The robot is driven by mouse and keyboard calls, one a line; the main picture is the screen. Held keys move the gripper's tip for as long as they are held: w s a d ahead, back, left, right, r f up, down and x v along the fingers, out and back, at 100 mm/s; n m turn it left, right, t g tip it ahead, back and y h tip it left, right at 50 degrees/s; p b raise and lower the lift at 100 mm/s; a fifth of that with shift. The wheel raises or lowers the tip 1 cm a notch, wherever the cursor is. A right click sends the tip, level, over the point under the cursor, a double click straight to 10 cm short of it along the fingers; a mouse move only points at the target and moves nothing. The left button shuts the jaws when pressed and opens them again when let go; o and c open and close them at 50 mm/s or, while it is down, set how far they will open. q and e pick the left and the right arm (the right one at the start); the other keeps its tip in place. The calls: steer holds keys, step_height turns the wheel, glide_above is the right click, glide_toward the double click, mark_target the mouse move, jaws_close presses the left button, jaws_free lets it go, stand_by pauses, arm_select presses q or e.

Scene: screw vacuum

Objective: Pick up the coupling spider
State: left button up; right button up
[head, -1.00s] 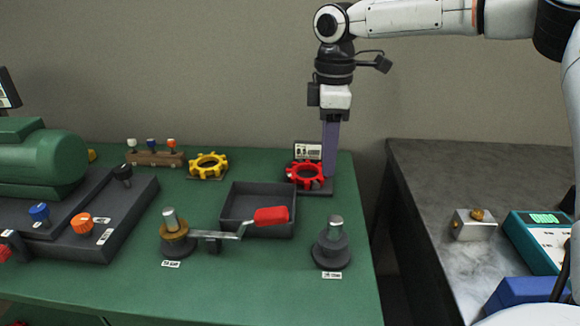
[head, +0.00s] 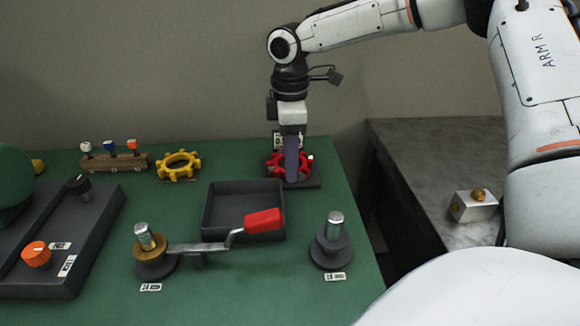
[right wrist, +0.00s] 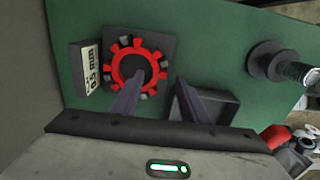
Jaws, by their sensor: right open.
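A red toothed ring, the coupling spider (head: 273,167), lies on a dark square base at the back right of the green bench. A yellow toothed ring (head: 178,164) of similar shape lies further left. My right gripper (head: 292,176) points down at the red ring and partly hides it. In the right wrist view, my open right gripper (right wrist: 161,80) has one finger over the middle of the red ring (right wrist: 117,68) and the other outside it, to the right. Nothing is between the fingers except possibly the ring's rim; contact cannot be told. My left gripper is not in view.
A dark tray (head: 213,212) sits in front of the red ring. A crank with a red handle (head: 263,221) reaches over the tray's front. A dark stepped post (head: 331,245) stands to the right. A label block (right wrist: 92,68) stands beside the ring's base. A grey table (head: 420,150) lies right, across a gap.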

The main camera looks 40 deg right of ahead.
step_height(320, 180, down, 2)
jaws_close()
steer(key=shift+w, duration=0.1)
steer(key=shift+r, duration=0.15)
